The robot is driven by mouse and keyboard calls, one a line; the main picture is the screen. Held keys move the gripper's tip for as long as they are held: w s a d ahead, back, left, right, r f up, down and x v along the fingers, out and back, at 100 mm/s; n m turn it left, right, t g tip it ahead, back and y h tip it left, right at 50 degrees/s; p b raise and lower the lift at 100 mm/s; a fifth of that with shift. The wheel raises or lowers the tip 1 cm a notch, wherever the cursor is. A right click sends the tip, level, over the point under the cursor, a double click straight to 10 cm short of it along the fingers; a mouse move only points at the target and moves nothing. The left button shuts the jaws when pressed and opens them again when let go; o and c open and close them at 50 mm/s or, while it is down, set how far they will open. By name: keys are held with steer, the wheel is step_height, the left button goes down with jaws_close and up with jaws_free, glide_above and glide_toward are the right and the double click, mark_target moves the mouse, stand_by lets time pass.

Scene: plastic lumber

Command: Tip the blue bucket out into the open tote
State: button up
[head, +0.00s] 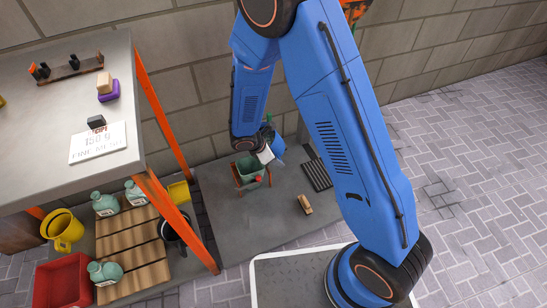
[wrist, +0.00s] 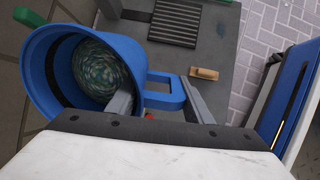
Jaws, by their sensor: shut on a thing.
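The blue bucket (wrist: 38,75) fills the left of the wrist view, its mouth towards the camera. A speckled green-blue mass (wrist: 93,72) shows inside it. My gripper (wrist: 160,104) is shut on the bucket's side handle, with a finger on each side. In the head view the bucket (head: 278,148) is small and partly hidden beside my gripper (head: 265,154), above the grey bench. An open red bin (head: 62,286) sits at the lower left, away from the bucket; I cannot tell whether it is the tote.
A green open box in an orange frame (head: 248,171) stands close to my gripper. A wooden block (head: 305,204) and a dark slatted grate (head: 318,174) lie on the bench (head: 222,222). A raised grey table (head: 50,125) with orange legs and several jars below it are left.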

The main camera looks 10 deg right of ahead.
steer(key=s+a+r+n+t+h, duration=0.1)
steer(key=a+r+t+h, duration=0.2)
steer(key=h, duration=1.2)
steer(key=shift+s+a+r+t, duration=0.35)
steer(key=shift+a+t, duration=0.85)
steer(key=shift+t, duration=0.1)
stand_by(0.9)
steer(key=w+d+r+g+y, duration=0.1)
steer(key=d+r+g+y, duration=0.1)
steer(key=r+y, duration=0.7)
steer(key=d+r+m+g+y, duration=0.1)
steer(key=d+r+g+y, duration=0.2)
steer(key=r+y, duration=0.6)
steer(key=shift+w+d+r+g+y, duration=0.3)
steer(key=shift+w+g+y, duration=0.1)
steer(key=shift+g+y, duration=0.95)
stand_by(0.3)
